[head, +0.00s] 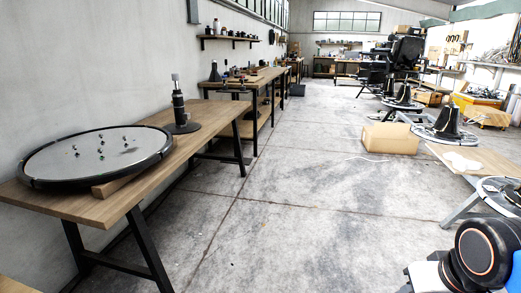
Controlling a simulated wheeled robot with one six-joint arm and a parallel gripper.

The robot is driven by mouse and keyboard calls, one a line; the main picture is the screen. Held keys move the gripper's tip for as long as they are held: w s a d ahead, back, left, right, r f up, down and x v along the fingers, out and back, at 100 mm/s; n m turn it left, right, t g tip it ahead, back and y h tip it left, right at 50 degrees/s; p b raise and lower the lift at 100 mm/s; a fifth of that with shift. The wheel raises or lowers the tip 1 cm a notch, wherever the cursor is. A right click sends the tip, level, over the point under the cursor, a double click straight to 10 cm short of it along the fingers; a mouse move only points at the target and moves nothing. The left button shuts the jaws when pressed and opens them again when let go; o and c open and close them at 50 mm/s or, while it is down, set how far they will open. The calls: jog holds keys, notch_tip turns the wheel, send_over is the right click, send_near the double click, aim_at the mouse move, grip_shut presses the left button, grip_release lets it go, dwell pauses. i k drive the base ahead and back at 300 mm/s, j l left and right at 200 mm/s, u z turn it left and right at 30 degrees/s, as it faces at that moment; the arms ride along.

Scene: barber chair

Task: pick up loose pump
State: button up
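What looks like the loose pump (179,105) stands upright on the wooden table at the left. It is a dark stepped cylinder with a grey top piece, and a flat dark disc is at its foot. I cannot tell whether pump and disc are one piece. A large round grey plate (100,160) with a black rim lies to its left, apart from it. My arm shows only as a black and white joint at the bottom right, far from the pump. My gripper is not in view.
The wooden table (90,206) has black trestle legs. The concrete floor (300,215) in the middle is open. A cardboard box (390,138) stands on the floor at right. Another wooden table (478,158) and dark pump-like parts on round bases (447,122) stand along the right side.

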aim_at(181, 126)
jog(key=i+u, duration=0.15)
jog(key=i, duration=0.4)
jog(key=i+l+u, duration=0.2)
jog(key=i, duration=0.4)
jog(key=i+l+u, duration=0.15)
jog(key=i, duration=0.4)
